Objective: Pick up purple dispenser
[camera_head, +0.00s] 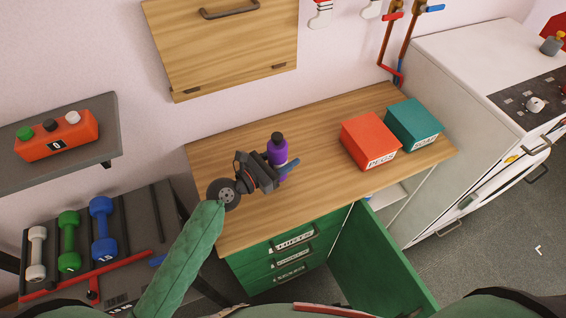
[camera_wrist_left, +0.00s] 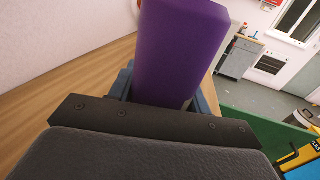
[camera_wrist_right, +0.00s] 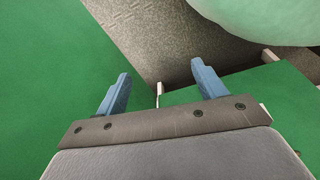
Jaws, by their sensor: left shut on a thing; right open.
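The purple dispenser (camera_head: 278,149) with a dark top stands upright over the left part of the wooden counter (camera_head: 325,185). My left gripper (camera_head: 286,165) is shut on it, with blue fingers on either side. The dispenser (camera_wrist_left: 180,50) fills the upper middle of the left wrist view, between the fingers. Its lower part is hidden by the gripper in the head view, so I cannot tell whether its base touches the counter. My right gripper (camera_wrist_right: 161,72) is open and empty, in front of green surfaces in the right wrist view. It does not show in the head view.
An orange box (camera_head: 368,138) and a teal box (camera_head: 413,122) sit on the counter's right. A green door (camera_head: 378,262) hangs open below, beside green drawers (camera_head: 290,262). A wooden cabinet (camera_head: 225,45) hangs above. Dumbbells (camera_head: 103,228) stand on a rack at left. Mid-counter is clear.

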